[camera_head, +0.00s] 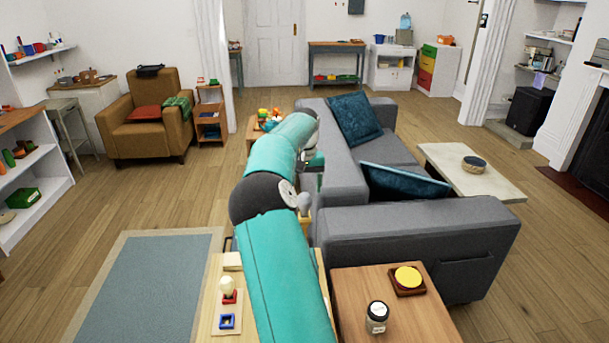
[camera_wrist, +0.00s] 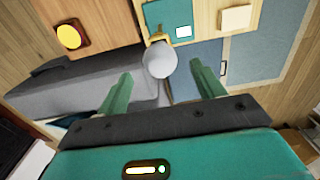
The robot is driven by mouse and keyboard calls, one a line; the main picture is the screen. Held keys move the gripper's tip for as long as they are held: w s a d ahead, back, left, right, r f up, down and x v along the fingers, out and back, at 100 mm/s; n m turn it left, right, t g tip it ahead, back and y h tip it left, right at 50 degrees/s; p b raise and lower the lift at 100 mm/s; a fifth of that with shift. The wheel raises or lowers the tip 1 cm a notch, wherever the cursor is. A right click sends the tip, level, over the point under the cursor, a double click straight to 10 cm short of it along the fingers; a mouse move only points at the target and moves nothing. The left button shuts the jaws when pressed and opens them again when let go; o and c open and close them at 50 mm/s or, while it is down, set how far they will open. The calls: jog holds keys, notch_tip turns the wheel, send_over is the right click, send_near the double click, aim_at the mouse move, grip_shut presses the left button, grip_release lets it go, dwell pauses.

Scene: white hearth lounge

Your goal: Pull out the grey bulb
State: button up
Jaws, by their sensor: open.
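The grey bulb (camera_wrist: 160,62) is a pale round globe in the wrist view. It sits at a small brass-coloured fitting (camera_wrist: 158,36) by the edge of a wooden surface. My gripper (camera_wrist: 161,70) is open, with one green finger on each side of the bulb in the picture. Gaps show between both fingers and the bulb, and I cannot tell the distance in depth. In the head view, my arm hides most of this area. A cream bulb (camera_head: 228,286) stands in a red holder on the near wooden table (camera_head: 205,325), beside an empty-looking blue square holder (camera_head: 227,321).
The grey sofa (camera_head: 410,225) stands right of my arm. A side table (camera_head: 350,295) holds a jar (camera_head: 376,317) and a yellow disc (camera_head: 407,277). A teal panel (camera_wrist: 160,17) lies close to the brass fitting. The blue rug (camera_head: 150,285) at left is clear.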

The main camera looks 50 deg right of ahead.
notch_tip(320, 180, down, 9)
jog(key=shift+r, duration=0.15)
jog(key=c, duration=1.1)
jog(key=shift+o, duration=0.2)
jog(key=shift+r, duration=0.1)
jog(key=shift+r, duration=0.15)
jog(key=shift+r, duration=2.1)
